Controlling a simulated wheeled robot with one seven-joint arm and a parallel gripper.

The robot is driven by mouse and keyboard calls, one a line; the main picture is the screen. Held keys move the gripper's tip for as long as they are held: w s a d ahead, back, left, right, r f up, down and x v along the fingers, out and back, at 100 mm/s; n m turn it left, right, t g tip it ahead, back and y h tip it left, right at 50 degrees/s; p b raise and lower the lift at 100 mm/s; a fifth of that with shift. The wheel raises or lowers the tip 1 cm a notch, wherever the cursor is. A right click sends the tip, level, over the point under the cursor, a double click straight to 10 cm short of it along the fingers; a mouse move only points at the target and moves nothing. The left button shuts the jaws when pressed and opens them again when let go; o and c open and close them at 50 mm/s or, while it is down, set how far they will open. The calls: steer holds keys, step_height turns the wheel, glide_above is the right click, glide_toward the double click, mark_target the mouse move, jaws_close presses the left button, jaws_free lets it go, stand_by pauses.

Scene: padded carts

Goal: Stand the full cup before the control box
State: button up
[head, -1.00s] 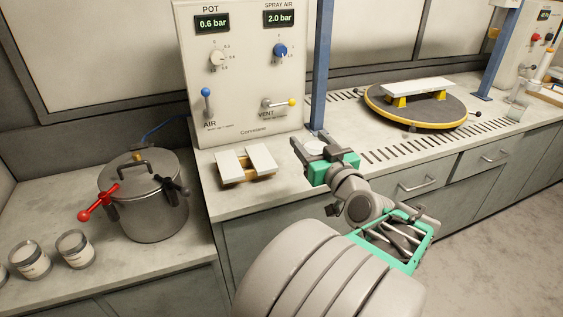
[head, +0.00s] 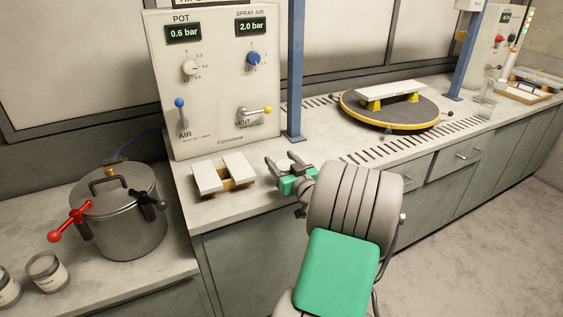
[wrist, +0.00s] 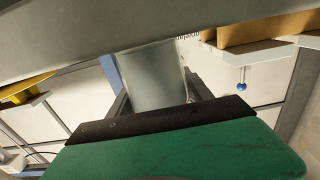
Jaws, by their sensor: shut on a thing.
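The control box (head: 215,85) is a cream panel standing at the back of the bench, with dials, displays and levers. Part of its face shows upside down in the wrist view (wrist: 255,75). My gripper (head: 284,162) is over the bench in front of the blue post, right of the control box's front. It is shut on a pale grey cup (wrist: 152,75), seen between the fingers in the wrist view. The cup's contents are hidden. In the head view the cup is hard to make out, so I cannot tell whether it touches the bench.
A wooden stand with two white panels (head: 208,178) sits before the control box, just left of my gripper. A lidded metal pot (head: 120,215) and jars (head: 47,272) are on the lower left bench. A turntable (head: 388,112) and a small glass (head: 487,109) are to the right.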

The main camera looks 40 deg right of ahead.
steer(key=shift+f, duration=0.2)
steer(key=o, duration=1.5)
steer(key=shift+r, duration=0.15)
